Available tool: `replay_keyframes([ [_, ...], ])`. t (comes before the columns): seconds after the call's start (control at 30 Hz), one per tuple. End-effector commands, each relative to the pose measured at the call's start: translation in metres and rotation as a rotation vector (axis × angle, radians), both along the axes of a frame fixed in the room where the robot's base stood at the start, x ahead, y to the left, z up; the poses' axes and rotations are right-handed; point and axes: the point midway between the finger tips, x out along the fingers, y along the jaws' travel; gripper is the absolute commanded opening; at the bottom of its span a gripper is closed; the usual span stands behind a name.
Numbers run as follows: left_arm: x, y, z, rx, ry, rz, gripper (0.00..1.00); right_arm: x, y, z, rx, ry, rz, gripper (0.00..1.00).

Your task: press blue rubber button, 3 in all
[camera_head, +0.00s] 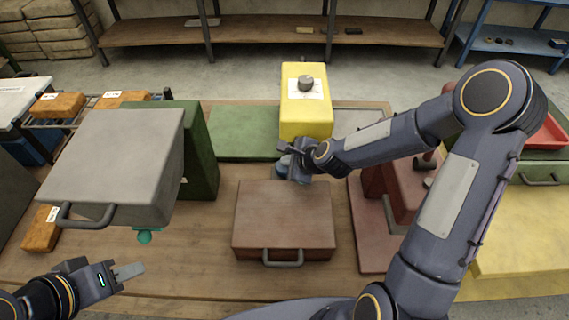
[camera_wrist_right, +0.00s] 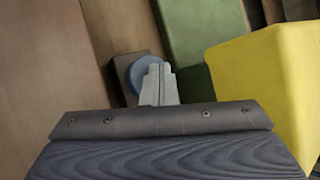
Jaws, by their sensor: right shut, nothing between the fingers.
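In the head view the button (camera_head: 282,162) shows in part beside my right gripper (camera_head: 287,156), between the yellow box and the reddish-brown case. My right gripper is shut and empty. In the right wrist view its fingertips (camera_wrist_right: 158,72) overlap the button's right part and hide some of it; I cannot tell whether they touch. My left gripper (camera_head: 138,270) is at the lower left, away from the button; only one pale finger is clear.
A yellow box with a dark knob (camera_head: 306,110) stands behind the button. The reddish-brown case (camera_head: 285,218) lies in front. A grey box (camera_head: 120,160) and a green panel (camera_head: 192,150) stand left, a red machine (camera_head: 385,190) right. The wooden table (camera_head: 215,235) is bare left of the case.

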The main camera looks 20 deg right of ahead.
Motion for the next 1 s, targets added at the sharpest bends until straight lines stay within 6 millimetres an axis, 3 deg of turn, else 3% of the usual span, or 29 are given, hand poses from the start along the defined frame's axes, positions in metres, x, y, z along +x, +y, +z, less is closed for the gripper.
replay_keyframes([
  [0.73,0.0000,0.0000,-0.0063,0.000,0.000,0.000,0.36,-0.0007,-0.0003,-0.0068,0.000,0.002,0.000,0.00],
  [1.0,0.0000,0.0000,0.0010,0.000,0.000,0.000,0.36,-0.0005,-0.0003,0.0025,0.000,0.002,0.000,0.00],
])
